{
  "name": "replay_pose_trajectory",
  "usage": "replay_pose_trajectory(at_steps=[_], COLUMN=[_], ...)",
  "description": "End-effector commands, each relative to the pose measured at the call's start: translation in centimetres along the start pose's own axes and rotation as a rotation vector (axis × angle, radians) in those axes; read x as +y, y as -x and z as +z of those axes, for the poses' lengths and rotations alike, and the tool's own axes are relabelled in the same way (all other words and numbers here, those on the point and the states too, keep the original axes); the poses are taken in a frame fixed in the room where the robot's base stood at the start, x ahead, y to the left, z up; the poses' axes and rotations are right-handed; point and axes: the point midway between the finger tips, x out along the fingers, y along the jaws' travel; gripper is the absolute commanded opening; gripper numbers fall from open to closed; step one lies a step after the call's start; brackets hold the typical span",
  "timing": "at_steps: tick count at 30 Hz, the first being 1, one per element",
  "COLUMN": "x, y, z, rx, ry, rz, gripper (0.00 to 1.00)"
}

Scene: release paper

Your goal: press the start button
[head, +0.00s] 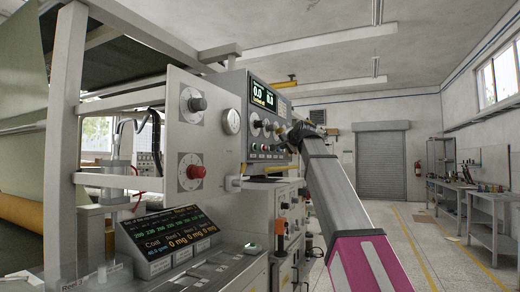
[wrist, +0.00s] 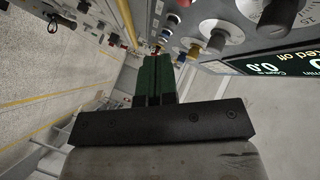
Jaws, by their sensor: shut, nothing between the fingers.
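The control panel (head: 236,118) is a grey upright box with a lit display (head: 264,95) reading 0.0. Below the display is a row of knobs (head: 267,124) and under them small coloured buttons (head: 264,147). I cannot read which one is the start button. My gripper (wrist: 157,58) has dark green fingers, shut together and empty, and points along the panel face. In the wrist view, the display (wrist: 285,62) and knobs (wrist: 214,40) are to the right of the fingers; small coloured buttons (wrist: 171,20) lie beyond the tips. I cannot tell whether the tips touch anything.
A white plate with a red knob (head: 195,171) stands left of the panel. A tilted readout screen (head: 168,232) sits below it. Open floor (head: 440,240) with yellow lines lies to the right, with workbenches (head: 487,205) along the wall.

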Motion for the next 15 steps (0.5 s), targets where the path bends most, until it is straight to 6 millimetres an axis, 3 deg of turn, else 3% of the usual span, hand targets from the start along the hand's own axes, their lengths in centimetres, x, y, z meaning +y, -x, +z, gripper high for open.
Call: replay_pose_trajectory(at_steps=[15], x=[-0.52], y=[-0.74], z=[0.5], rx=[-0.002], ry=[0.0], rz=[0.0], gripper=[0.0])
